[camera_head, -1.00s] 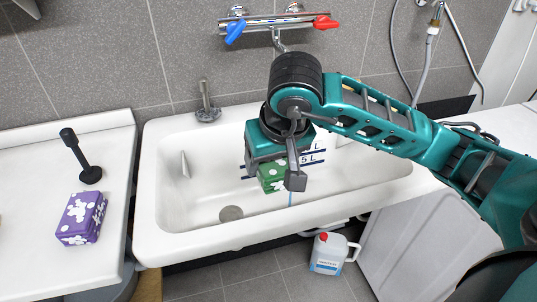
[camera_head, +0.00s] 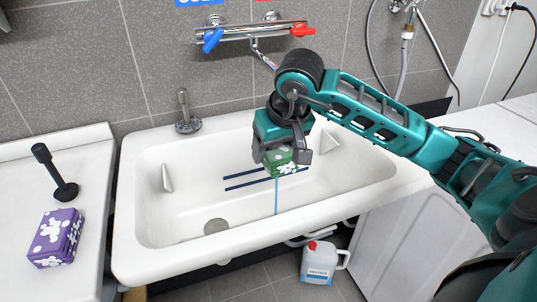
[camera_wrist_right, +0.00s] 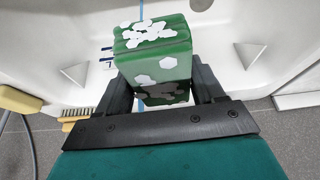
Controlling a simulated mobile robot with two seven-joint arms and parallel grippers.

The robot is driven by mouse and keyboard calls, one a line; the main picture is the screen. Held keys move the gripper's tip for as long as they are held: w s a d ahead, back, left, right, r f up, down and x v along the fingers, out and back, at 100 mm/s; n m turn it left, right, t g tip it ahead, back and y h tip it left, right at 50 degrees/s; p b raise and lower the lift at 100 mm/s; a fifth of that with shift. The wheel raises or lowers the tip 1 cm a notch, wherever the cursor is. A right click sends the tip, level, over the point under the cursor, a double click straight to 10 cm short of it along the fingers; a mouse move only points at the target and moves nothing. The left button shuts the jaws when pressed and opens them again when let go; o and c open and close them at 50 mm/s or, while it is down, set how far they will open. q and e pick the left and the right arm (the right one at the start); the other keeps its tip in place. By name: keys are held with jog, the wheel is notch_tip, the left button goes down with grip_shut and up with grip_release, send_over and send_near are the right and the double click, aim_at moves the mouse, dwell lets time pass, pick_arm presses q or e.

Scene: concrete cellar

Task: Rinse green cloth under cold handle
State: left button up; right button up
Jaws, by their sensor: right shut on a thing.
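The green cloth (camera_head: 284,160), a folded block with white patches, hangs over the sink basin in my right gripper (camera_head: 283,165). In the right wrist view, the cloth (camera_wrist_right: 160,62) sits between the two dark fingers (camera_wrist_right: 163,92), which are shut on it. A thin blue water stream (camera_head: 276,196) shows below the cloth, and pieces of it show above and below the cloth in the wrist view. The blue cold handle (camera_head: 212,40) is at the left end of the wall tap; the red handle (camera_head: 302,29) is at its right. My left gripper is out of view.
The white sink (camera_head: 190,255) has a drain (camera_head: 216,226) at its front. A purple patterned block (camera_head: 55,238) and a black upright tool (camera_head: 55,173) stand on the left counter. A white jug (camera_head: 319,263) is on the floor. A brush (camera_wrist_right: 75,118) shows in the wrist view.

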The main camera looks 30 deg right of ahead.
jog(key=shift+w+d+f+b, duration=0.15)
jog(key=shift+w+d+b, duration=0.2)
jog(key=shift+d, duration=0.4)
jog(key=shift+w+d+f+b, duration=0.25)
jog(key=shift+w+d, duration=0.25)
jog(key=shift+d, duration=0.25)
jog(key=shift+w+d+f+b, duration=0.1)
jog(key=shift+w+d+b, duration=0.25)
jog(key=shift+d, duration=0.4)
jog(key=shift+d, duration=0.1)
jog(key=shift+s+d, duration=0.2)
jog(key=shift+s, duration=0.3)
jog(key=shift+w, duration=0.15)
jog(key=shift+w+a, duration=0.3)
jog(key=shift+w, duration=0.1)
